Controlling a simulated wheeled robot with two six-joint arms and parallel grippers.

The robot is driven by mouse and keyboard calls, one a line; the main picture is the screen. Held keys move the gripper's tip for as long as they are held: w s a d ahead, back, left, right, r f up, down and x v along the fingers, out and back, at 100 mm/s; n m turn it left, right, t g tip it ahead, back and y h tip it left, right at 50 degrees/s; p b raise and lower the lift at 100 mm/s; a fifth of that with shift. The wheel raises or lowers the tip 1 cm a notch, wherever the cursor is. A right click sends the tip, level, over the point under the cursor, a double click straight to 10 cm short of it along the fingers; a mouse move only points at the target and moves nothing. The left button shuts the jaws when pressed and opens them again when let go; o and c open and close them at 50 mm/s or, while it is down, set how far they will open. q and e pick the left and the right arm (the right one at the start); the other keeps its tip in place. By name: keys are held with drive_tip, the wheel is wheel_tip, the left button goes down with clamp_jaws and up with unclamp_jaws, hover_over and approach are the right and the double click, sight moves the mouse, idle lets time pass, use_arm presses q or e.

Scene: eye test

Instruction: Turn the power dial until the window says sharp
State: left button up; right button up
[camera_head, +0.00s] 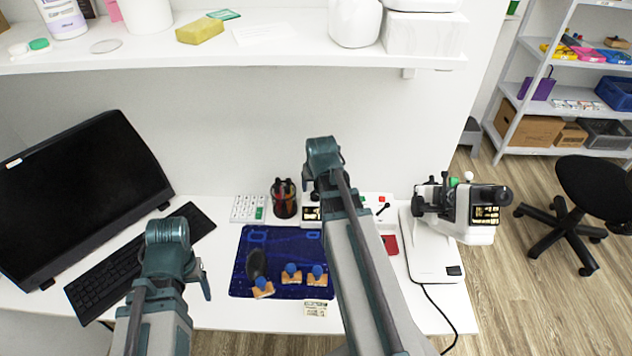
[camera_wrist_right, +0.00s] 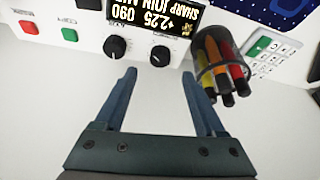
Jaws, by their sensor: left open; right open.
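A white control box (camera_wrist_right: 85,50) shows upside down in the right wrist view. Its black window (camera_wrist_right: 150,20) has lit text that appears to include "SHARP JOIN", "+2.25" and "090"; the frame edge cuts it. Two black dials (camera_wrist_right: 160,55) sit on its face; I cannot read which is the power dial. My right gripper (camera_wrist_right: 159,74) is open and empty, its fingertips either side of the right-hand dial and seemingly short of it. In the head view the window (camera_head: 312,213) shows beside my right arm, which hides much of the box and that gripper. My left gripper (camera_head: 203,279) is open, near the keyboard.
A pen cup (camera_head: 284,199) and white keypad (camera_head: 248,208) stand left of the box. A blue mat (camera_head: 240,275) holds several wooden pieces with blue knobs. A white instrument (camera_head: 430,250) stands right, a monitor (camera_head: 80,195) left. A shelf (camera_head: 250,60) hangs above.

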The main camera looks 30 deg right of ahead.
drive_tip(key=p+v, duration=0.5)
drive_tip(key=v, duration=0.2)
drive_tip(key=shift+p, duration=0.3)
drive_tip(key=shift+s+r, duration=0.1)
drive_tip(key=shift+r, duration=0.05)
drive_tip(key=s+a+n+g, duration=0.1)
drive_tip(key=s+a, duration=0.3)
drive_tip(key=a, duration=0.5)
drive_tip(key=s+a+f+n+g, duration=0.1)
drive_tip(key=s+a+n, duration=0.3)
drive_tip(key=a, duration=0.6)
drive_tip(key=s+a+n+g, duration=0.2)
drive_tip(key=s+a+n, duration=0.1)
drive_tip(key=a, duration=0.6)
drive_tip(key=shift+s+a+f, duration=0.25)
drive_tip(key=shift+s+a, duration=0.1)
drive_tip(key=shift+s, duration=0.05)
idle(0.4)
